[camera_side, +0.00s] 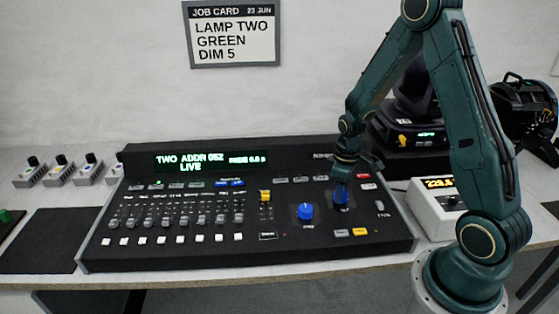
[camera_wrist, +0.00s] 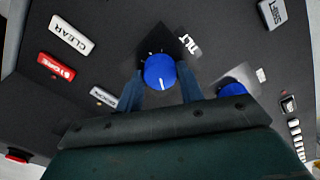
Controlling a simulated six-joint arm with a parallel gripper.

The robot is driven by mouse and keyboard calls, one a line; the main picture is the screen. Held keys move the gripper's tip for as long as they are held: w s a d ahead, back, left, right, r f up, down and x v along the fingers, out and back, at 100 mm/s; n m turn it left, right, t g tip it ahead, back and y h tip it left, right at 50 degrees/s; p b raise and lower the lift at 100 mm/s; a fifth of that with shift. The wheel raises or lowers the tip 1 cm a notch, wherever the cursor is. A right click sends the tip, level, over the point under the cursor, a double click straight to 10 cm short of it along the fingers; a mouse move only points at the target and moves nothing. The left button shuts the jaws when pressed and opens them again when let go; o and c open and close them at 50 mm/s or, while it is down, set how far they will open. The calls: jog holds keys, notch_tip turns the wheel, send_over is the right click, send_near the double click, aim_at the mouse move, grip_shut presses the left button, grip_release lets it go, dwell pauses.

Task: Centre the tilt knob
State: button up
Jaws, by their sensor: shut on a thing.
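The tilt knob (camera_wrist: 157,70) is a round blue knob on a dark square plate marked TILT, on the black lighting desk (camera_side: 100,254). My gripper (camera_wrist: 159,80) has one finger on each side of the knob and is shut on it. In the side view my gripper (camera_side: 343,182) points down at the right part of the desk and mostly hides the tilt knob (camera_side: 341,198). A white line shows on the knob's top in the wrist view, but its exact angle is hard to read.
A second blue knob (camera_side: 305,211) stands just left of the tilt knob. Buttons CLEAR (camera_wrist: 71,35) and STORE (camera_wrist: 56,66) lie close by. The desk display (camera_side: 211,161) reads TWO ADDR 052 LIVE.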

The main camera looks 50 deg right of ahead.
jog(key=shift+m, duration=0.4)
jog(key=m, duration=1)
jog(key=shift+m, duration=0.4)
jog(key=o, duration=1)
jog(key=shift+r, duration=0.2)
notch_tip(320, 180, up, 14)
jog(key=shift+f, duration=0.25)
